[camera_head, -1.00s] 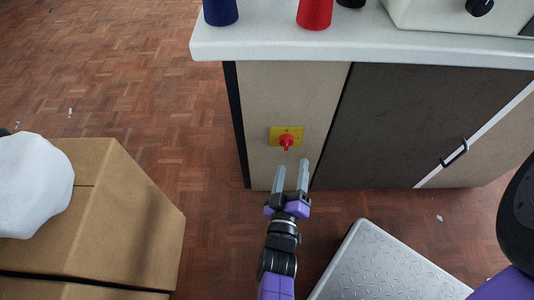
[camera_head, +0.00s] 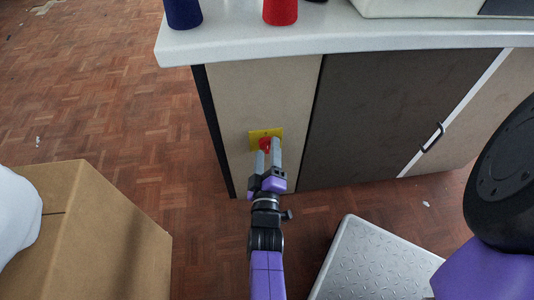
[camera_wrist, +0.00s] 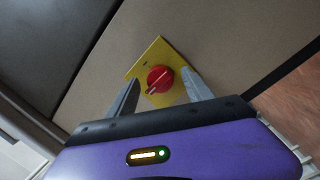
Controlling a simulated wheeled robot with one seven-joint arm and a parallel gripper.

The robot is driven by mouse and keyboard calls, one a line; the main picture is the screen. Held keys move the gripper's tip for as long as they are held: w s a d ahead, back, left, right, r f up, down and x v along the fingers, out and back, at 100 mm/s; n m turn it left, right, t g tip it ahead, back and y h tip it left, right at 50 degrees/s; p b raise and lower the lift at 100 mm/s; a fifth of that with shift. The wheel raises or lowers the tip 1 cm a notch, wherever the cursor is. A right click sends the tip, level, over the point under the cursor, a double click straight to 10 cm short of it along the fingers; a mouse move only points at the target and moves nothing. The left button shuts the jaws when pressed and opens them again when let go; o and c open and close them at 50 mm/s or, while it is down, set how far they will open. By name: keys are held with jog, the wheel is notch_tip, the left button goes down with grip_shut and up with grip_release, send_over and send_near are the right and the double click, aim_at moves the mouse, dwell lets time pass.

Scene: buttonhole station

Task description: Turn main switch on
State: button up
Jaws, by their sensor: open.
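The main switch is a red rotary knob (camera_wrist: 158,80) on a yellow plate (camera_head: 258,133), fixed to the beige side panel of the counter. In the wrist view the knob has a pale line across it, tilted. My gripper (camera_head: 268,151) is open, with its two grey fingers pointing at the switch. In the wrist view the knob shows between and beyond the fingers, one on each side. I cannot tell whether the fingertips touch it. In the head view the fingers partly cover the knob.
A white countertop (camera_head: 350,38) overhangs the panel, with a blue thread cone (camera_head: 183,14) and a red cone (camera_head: 281,11) on it. A cardboard box (camera_head: 95,240) stands at left. A metal tread platform (camera_head: 370,265) lies at right. Parquet floor is clear between them.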

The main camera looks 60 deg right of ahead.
jog(key=shift+d, duration=0.1)
grip_shut()
jog(key=shift+m+p, duration=0.3)
jog(key=shift+p, duration=0.15)
jog(key=m+p, duration=0.2)
jog(key=p, duration=0.1)
jog(key=shift+w+r+m+y, duration=0.1)
jog(key=shift+r+m+y, duration=0.2)
jog(key=shift+m, duration=0.1)
jog(key=m+y+p, duration=0.1)
jog(key=m+p, duration=0.3)
jog(key=shift+m+p, duration=0.35)
jog(key=shift+m, duration=0.05)
jog(key=m+y+p, duration=0.1)
jog(key=m+p, duration=0.1)
jog(key=m, duration=0.2)
jog(key=shift+p, duration=0.3)
jog(key=shift+f+m+t+p, duration=0.15)
jog(key=shift+m+t+p, duration=0.5)
jog(key=shift+m, duration=1.25)
